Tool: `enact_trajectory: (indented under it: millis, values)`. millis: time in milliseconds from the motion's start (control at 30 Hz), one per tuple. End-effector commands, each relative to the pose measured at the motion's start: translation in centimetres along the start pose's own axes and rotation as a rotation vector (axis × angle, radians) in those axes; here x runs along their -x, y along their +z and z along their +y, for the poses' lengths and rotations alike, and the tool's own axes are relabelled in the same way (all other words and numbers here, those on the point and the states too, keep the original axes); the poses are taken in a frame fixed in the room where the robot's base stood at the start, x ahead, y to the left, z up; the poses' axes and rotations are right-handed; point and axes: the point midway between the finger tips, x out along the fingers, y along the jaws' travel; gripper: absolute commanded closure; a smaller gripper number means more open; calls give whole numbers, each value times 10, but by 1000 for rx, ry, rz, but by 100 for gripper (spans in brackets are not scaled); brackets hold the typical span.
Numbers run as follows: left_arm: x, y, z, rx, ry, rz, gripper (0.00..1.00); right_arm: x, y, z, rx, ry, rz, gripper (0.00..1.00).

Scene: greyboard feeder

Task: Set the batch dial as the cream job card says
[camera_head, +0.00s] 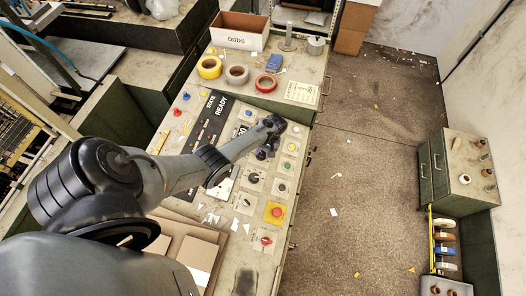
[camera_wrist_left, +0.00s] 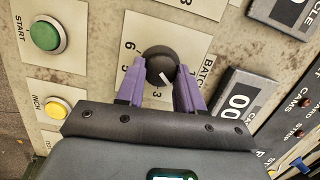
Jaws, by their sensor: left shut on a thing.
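The batch dial (camera_wrist_left: 160,66) is a round black knob with a white pointer mark on a cream plate lettered BATCH, with numbers around it. The mark lies slantwise on the knob; which number it points to I cannot tell for sure. My left gripper (camera_wrist_left: 160,82) has its two purple fingers on either side of the knob, shut on it. In the head view my left gripper (camera_head: 266,151) is over the control panel and hides the dial. A cream job card (camera_head: 302,92) lies at the panel's far right; its writing is too small to read. My right gripper is not in view.
A counter display (camera_wrist_left: 240,103) sits beside the dial. The green START button (camera_wrist_left: 44,36) and yellow INCH button (camera_wrist_left: 57,107) are close by. Tape rolls (camera_head: 237,75) and an ODDS box (camera_head: 239,32) stand at the back. A red knob (camera_head: 265,241) is at the panel's near end.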

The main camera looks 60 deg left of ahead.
Motion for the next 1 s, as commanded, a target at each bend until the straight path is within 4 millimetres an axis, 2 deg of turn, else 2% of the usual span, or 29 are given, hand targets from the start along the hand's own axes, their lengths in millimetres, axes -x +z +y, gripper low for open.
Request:
enact_trajectory:
  millis: [167, 200, 333, 733, 867, 1000]
  values:
    - [0, 0, 0, 2, 0, 1, 94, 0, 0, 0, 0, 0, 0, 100]
    - [0, 0, 0, 2, 0, 0, 57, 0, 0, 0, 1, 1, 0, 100]
    - [0, 0, 0, 2, 0, 0, 38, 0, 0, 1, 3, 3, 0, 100]
    - [6, 0, 0, 2, 1, 1, 38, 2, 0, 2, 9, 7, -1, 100]
    - [22, 0, 0, 2, 2, 3, 38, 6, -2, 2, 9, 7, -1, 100]
    - [45, -1, 0, 3, 3, 4, 38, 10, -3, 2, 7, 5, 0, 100]
